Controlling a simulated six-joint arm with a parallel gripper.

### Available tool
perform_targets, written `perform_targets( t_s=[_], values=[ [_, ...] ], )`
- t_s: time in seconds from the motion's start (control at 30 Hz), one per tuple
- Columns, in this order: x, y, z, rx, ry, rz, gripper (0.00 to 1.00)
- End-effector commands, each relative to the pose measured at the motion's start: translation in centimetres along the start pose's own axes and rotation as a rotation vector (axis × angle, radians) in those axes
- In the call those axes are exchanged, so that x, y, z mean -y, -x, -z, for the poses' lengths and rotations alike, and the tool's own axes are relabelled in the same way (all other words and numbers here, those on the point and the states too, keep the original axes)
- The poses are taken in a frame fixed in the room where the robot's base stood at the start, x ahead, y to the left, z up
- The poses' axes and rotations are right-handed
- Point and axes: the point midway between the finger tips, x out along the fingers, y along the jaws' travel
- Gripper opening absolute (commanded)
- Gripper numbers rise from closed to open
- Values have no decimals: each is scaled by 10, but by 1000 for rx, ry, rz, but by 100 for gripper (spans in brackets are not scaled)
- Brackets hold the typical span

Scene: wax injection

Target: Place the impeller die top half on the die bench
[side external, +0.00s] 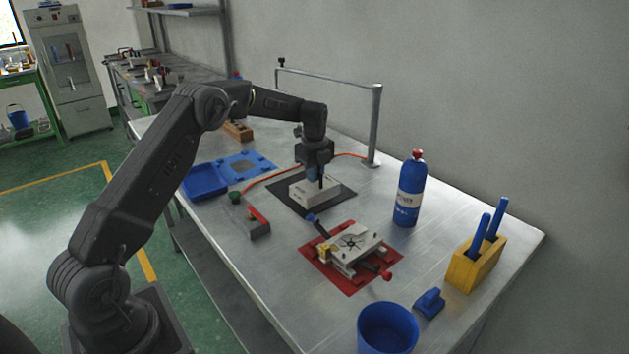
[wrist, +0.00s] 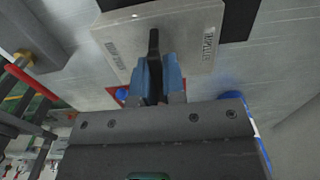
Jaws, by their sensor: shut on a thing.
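The impeller die top half (side external: 309,191) is a pale grey block with dark lettering on its side. It is over a dark mat (side external: 287,199) on the metal table; whether it touches the mat I cannot tell. My gripper (side external: 320,180) is above the block, its blue fingers shut on a black upright handle (wrist: 154,52) of it. In the wrist view the block (wrist: 185,35) lies beyond the fingers, with "IMPELLER" lettering partly readable. The other die half (side external: 352,245), with an impeller-shaped cavity, sits open-faced on a red mat (side external: 325,275) nearer the camera.
A blue bottle (side external: 410,190) stands right of the mats. A yellow holder (side external: 474,262) with blue-handled tools, a blue cup (side external: 387,328) and a small blue item (side external: 429,303) are at the front right. A red-handled clamp (side external: 257,222) and blue case (side external: 207,181) lie left. A metal post (side external: 376,125) stands behind.

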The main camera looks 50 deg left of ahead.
Motion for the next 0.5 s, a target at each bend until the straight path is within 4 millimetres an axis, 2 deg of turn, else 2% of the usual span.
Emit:
perform_targets(
  t_s=[0.17,0.5],
  values=[
    [0,-20,0,0,0,3,0],
    [1,-22,-1,1,0,5,0]
  ],
)
